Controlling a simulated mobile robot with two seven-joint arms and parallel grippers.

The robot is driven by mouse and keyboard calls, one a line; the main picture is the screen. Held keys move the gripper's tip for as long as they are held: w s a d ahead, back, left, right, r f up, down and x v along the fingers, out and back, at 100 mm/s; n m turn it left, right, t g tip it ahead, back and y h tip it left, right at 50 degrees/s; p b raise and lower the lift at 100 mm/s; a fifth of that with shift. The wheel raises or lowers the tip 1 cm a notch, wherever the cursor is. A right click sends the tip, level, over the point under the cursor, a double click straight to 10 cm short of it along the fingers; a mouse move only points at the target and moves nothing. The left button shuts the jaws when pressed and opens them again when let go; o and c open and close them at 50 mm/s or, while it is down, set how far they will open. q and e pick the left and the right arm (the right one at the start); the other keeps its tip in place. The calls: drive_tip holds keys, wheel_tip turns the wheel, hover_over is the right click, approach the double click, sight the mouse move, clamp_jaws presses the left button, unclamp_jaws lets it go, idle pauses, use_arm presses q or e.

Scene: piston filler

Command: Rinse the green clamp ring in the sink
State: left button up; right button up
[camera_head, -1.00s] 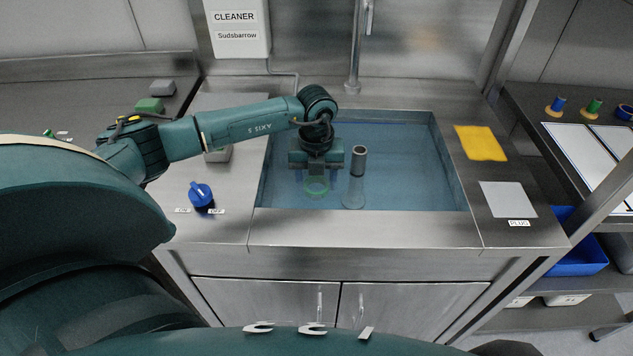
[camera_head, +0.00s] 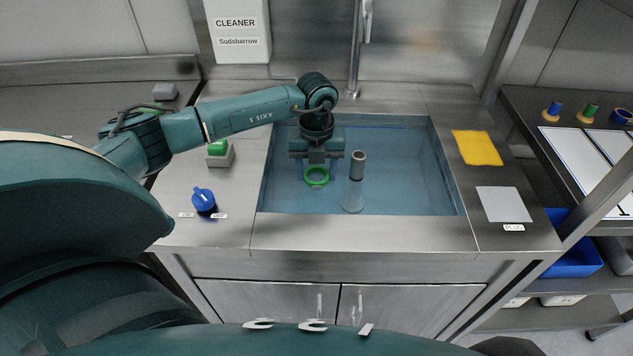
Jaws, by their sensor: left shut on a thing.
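The green clamp ring (camera_head: 317,184) is in the head view, over the left part of the sink. My left gripper (camera_head: 317,168) points down and is shut on the ring, which hangs from its fingertips. The ring looks clear of the water surface, though its exact height is hard to tell. The sink (camera_head: 440,165) is a steel basin filled with bluish water. A grey upright cylinder (camera_head: 357,165) stands in the water just right of the ring, its lower part submerged. My right gripper is not in view.
A blue knob (camera_head: 203,199) with ON/OFF labels sits left of the sink. Behind it is a grey block with a green top (camera_head: 219,153). A yellow cloth (camera_head: 477,148) and a grey plate (camera_head: 505,204) lie on the right counter. The tap (camera_head: 356,50) rises behind the sink.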

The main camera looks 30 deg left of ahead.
use_arm(q)
wheel_tip(320, 180, up, 7)
drive_tip(key=p, duration=0.5)
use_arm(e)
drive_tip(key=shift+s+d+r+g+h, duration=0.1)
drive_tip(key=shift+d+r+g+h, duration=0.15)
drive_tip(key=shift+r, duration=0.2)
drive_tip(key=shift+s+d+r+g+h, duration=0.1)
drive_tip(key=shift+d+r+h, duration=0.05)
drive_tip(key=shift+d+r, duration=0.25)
use_arm(q)
drive_tip(key=shift+f, duration=0.1)
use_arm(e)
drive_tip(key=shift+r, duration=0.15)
use_arm(q)
wheel_tip(320, 180, up, 4)
drive_tip(key=p, duration=0.2)
drive_tip(key=shift+p, duration=0.4)
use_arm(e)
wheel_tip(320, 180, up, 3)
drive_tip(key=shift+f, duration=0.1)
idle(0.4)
